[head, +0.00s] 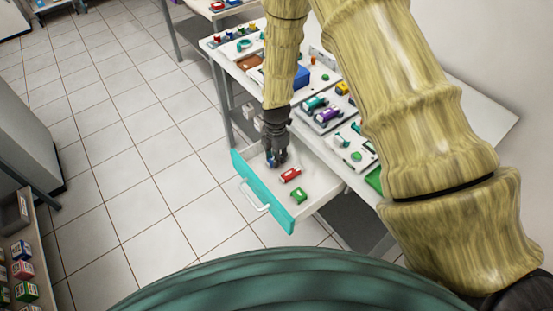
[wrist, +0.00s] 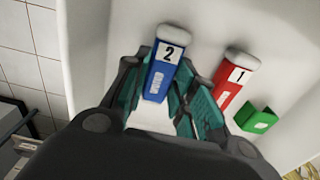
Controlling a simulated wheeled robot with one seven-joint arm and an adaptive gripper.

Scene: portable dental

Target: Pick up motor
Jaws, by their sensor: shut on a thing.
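A blue motor-like piece (wrist: 161,76) with a white cap and a label "2" lies between the fingers of my gripper (wrist: 168,102) in the wrist view. My gripper (head: 276,156) is shut on it, low inside the open drawer (head: 318,181). In the head view the fingers hide most of the blue piece. A similar red piece (wrist: 233,82) labelled "1" lies to the right, apart from the fingers; it also shows in the head view (head: 291,174). I cannot tell whether the blue piece touches the drawer floor.
The drawer walls surround my gripper. The table (head: 325,150) above holds trays with several coloured parts. Open tiled floor (head: 150,220) lies to the left.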

